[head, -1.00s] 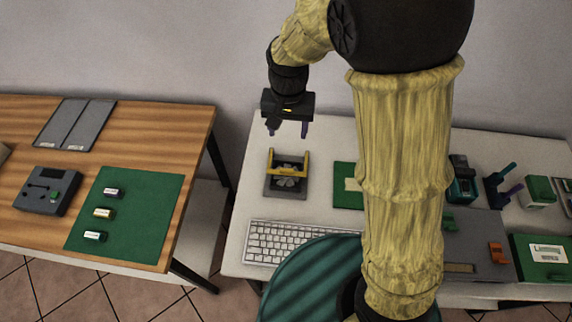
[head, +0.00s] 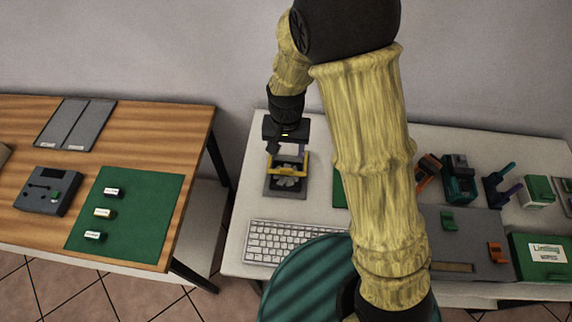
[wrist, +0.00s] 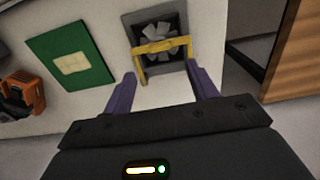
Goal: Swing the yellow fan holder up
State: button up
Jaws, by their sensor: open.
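The yellow fan holder (head: 287,172) is a U-shaped bracket on a dark square base (head: 285,191) with a grey fan in it, on the white table. My gripper (head: 287,150) is just behind and above the holder in the head view. In the wrist view its two purple fingers (wrist: 163,82) are spread apart, with the yellow bar just beyond and between their tips. Nothing is between the fingers, and I cannot tell whether they touch the bar.
A white keyboard (head: 291,242) lies in front of the fan base. A green board (wrist: 71,55) lies beside it, partly hidden by my arm in the head view. An orange tool (wrist: 22,93) is farther along. A wooden table (head: 150,135) stands left, across a gap.

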aim_at(286, 169)
notch_tip(286, 169, down, 9)
jog(key=shift+f, duration=0.1)
dwell(0.3)
grip_shut()
